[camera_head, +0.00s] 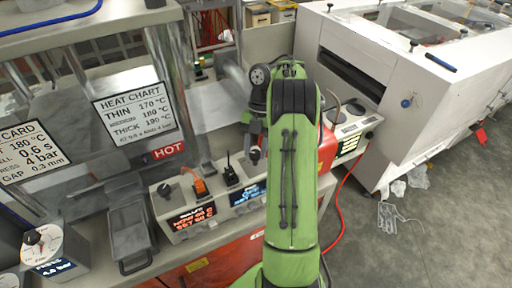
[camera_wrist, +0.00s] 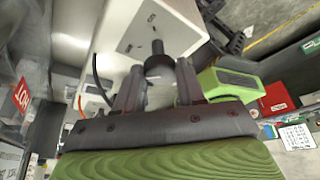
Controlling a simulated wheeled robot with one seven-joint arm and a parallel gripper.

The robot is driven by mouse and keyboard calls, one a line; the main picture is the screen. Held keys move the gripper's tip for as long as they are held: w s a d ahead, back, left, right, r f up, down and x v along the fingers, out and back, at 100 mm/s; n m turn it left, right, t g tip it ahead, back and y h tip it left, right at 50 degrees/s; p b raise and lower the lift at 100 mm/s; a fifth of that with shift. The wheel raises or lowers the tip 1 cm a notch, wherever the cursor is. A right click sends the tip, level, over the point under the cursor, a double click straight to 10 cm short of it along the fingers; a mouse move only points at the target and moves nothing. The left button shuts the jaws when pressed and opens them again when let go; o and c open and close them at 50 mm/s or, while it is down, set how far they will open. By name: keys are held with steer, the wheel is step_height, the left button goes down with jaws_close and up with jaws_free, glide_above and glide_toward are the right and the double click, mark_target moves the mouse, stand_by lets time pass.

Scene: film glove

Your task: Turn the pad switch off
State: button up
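My gripper (camera_wrist: 159,68) is open in the wrist view, one dark finger on each side. A dark, stubby post or knob (camera_wrist: 158,48) shows between the fingertips, in front of a white box face (camera_wrist: 185,28); I cannot tell whether the fingers touch it. In the head view my gripper (camera_head: 254,152) hangs beside my green arm, above the control boxes. A black switch (camera_head: 231,174) and an orange switch (camera_head: 200,187) stand on the boxes, above a blue display (camera_head: 246,195) and a red display (camera_head: 192,217). Which one is the pad switch cannot be read. My arm hides the boxes' right part.
A black knob (camera_head: 165,190) is left of the orange switch. A grey metal tray (camera_head: 130,232) and a dial gauge (camera_head: 40,246) stand further left. A red HOT sign (camera_head: 168,151) marks the machine behind. A large white machine (camera_head: 425,100) stands right; a red cable (camera_head: 342,205) hangs down.

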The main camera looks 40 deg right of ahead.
steer(key=o, duration=0.4)
steer(key=p+v, duration=1)
steer(key=v, duration=0.5)
steer(key=shift+d+r+p, duration=0.2)
steer(key=shift+r+p, duration=0.1)
steer(key=shift+r, duration=0.05)
steer(key=shift+w, duration=0.1)
